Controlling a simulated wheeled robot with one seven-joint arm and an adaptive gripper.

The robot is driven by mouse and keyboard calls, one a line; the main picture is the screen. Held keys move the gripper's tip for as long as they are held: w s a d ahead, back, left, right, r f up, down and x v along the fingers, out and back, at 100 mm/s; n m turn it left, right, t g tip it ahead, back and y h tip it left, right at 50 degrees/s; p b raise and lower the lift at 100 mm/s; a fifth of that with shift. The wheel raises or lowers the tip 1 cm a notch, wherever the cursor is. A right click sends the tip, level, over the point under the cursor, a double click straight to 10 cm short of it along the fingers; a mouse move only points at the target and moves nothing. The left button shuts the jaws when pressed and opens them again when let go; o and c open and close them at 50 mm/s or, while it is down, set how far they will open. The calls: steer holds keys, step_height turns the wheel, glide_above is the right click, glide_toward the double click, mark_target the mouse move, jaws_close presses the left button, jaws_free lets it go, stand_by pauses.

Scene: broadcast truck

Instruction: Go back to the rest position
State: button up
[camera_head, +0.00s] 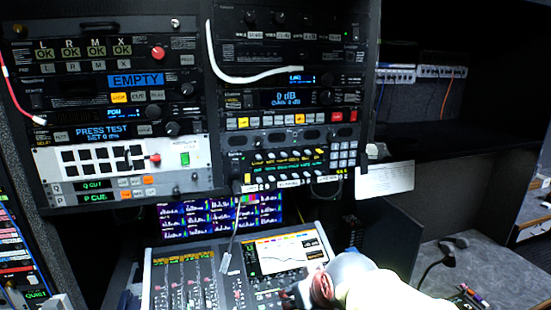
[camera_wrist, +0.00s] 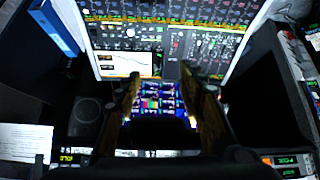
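My arm (camera_head: 365,283) shows at the bottom of the head view, over the lower right of the mixing console (camera_head: 190,285). The fingers there are too small and unclear to read. In the wrist view my gripper (camera_wrist: 160,76) has its two fingers apart with nothing between them. Beyond the fingertips are the console (camera_wrist: 190,38), with its small screen (camera_wrist: 124,63), and the multiview monitor (camera_wrist: 160,99). The same monitor (camera_head: 222,214) stands behind the console in the head view.
Rack panels (camera_head: 110,120) with lit displays and buttons rise behind the console. A white cable (camera_head: 214,62) loops down between two rack columns. A paper sheet (camera_head: 385,180) hangs at the right. A microphone (camera_head: 437,258) stands on the grey desk (camera_head: 480,265) right of my arm.

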steer(key=s+d+f+m+g+h+b, duration=0.1)
steer(key=s+d+f+b, duration=0.4)
steer(key=s, duration=0.5)
steer(key=s+d+f+m+h+b, duration=0.1)
steer(key=s+d+f+m+b, duration=0.2)
steer(key=s+d+f+b, duration=0.3)
steer(key=s+d+f, duration=0.2)
steer(key=s, duration=0.2)
steer(key=shift+d+f+g, duration=0.3)
steer(key=shift+g, duration=0.1)
steer(key=shift+s, duration=0.1)
steer(key=shift+c, duration=0.4)
